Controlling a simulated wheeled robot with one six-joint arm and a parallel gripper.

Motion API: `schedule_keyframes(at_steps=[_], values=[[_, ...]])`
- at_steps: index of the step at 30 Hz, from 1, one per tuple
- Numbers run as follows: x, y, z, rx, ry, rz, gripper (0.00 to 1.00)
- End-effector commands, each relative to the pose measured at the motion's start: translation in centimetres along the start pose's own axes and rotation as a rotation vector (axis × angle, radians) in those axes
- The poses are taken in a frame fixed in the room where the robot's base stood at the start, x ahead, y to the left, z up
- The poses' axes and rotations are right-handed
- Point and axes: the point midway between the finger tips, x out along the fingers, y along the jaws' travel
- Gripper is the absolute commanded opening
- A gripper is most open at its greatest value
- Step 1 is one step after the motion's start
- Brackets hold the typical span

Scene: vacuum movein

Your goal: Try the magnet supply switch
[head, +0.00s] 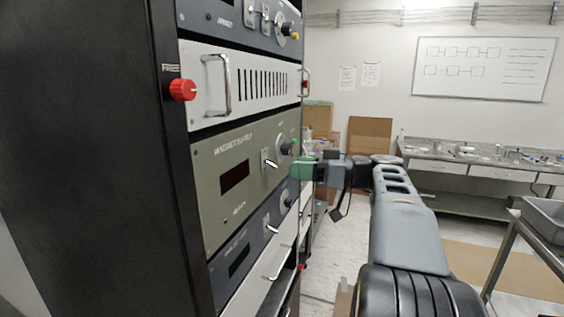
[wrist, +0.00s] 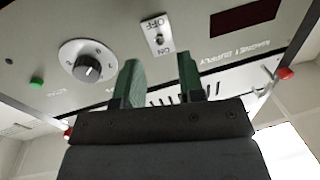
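The magnet supply (head: 220,205) is an olive-green rack panel with a dark red display, and its label reads MAGNET SUPPLY. Its switch (head: 267,160) is a small metal toggle on a light plate. It also shows in the wrist view, where the switch (wrist: 159,39) has OFF and ON marks. Which way its lever is thrown is hard to tell. My gripper (head: 301,168) is at the right edge of the panel. In the wrist view my gripper (wrist: 160,80) is open and empty, its two green fingers apart. The toggle appears beyond the gap between the fingertips, with no visible contact.
A round knob (wrist: 88,70) and a green button (wrist: 37,83) are beside the switch. A red knob (head: 182,90) and a metal handle (head: 218,85) stick out above. Another panel (head: 240,258) with a similar toggle is below. Open floor and a bench (head: 480,170) are to the right.

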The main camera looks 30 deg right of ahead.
Motion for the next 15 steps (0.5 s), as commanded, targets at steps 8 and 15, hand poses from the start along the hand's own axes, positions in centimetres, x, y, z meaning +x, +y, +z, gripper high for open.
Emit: schedule_keyframes(at_steps=[8,15], values=[[3.5,-0.1,-0.1,0.001,-0.001,-0.003,0.36],[4.5,-0.1,0.0,0.001,-0.001,-0.001,0.36]])
